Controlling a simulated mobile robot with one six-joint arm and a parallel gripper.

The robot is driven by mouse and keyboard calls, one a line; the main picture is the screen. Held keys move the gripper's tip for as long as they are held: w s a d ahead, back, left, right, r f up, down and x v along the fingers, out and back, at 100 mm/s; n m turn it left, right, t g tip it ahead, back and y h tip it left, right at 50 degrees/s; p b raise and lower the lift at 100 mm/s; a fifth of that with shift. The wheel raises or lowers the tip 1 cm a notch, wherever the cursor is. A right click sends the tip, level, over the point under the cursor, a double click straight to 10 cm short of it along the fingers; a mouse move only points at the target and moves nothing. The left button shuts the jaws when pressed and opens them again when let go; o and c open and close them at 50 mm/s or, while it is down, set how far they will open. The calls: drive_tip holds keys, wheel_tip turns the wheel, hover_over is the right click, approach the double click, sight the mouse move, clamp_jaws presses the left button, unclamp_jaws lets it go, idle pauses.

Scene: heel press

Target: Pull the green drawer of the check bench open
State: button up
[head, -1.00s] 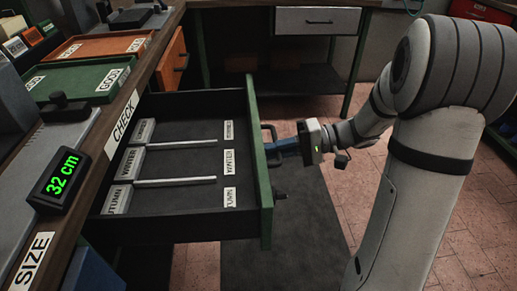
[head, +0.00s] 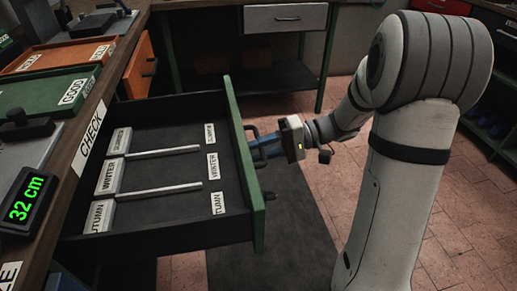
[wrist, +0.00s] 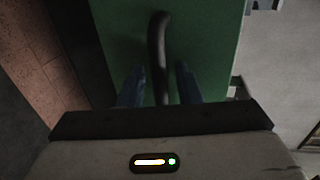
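The green-fronted drawer (head: 244,165) of the check bench stands well out from the bench in the head view, its dark inside visible. Its dark bar handle (head: 254,129) is on the outer side of the green front. My gripper (head: 262,150) is at the handle, its blue fingers pointing at the front. In the wrist view the handle (wrist: 158,55) runs between the two blue fingers, with a visible gap on each side, so my gripper (wrist: 160,80) looks open around it. The fingertips' exact contact with the handle is not clear.
The drawer holds white dividers (head: 160,188) and season labels. The bench top (head: 100,105) carries a green tray (head: 38,92), an orange tray (head: 50,60) and a 32 cm display (head: 27,198). An orange drawer (head: 140,68) is behind. Floor right of the drawer is clear.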

drive_tip(key=shift+d, duration=0.1)
drive_tip(key=s+p+v, duration=0.1)
drive_tip(key=p+v, duration=0.1)
drive_tip(key=v, duration=0.5)
drive_tip(key=shift+w+d, duration=0.35)
drive_tip(key=shift+w, duration=0.15)
drive_tip(key=shift+r, duration=0.15)
drive_tip(key=s+a+r+h+p, duration=0.2)
drive_tip(key=s+r+h+p, duration=0.7)
drive_tip(key=r+p, duration=0.35)
drive_tip(key=s+d+r+t+h+p, duration=0.2)
drive_tip(key=s+r+h+p, duration=0.1)
drive_tip(key=r+p, duration=0.3)
drive_tip(key=s+d+r+m+t+h+p, duration=0.1)
drive_tip(key=s+d+r+t+h+p, duration=0.1)
drive_tip(key=r+p, duration=0.4)
drive_tip(key=shift+s+d+t+h+p, duration=0.25)
drive_tip(key=shift+s+t+h+p, duration=0.05)
drive_tip(key=shift+s+h, duration=0.4)
drive_tip(key=shift+a, duration=0.1)
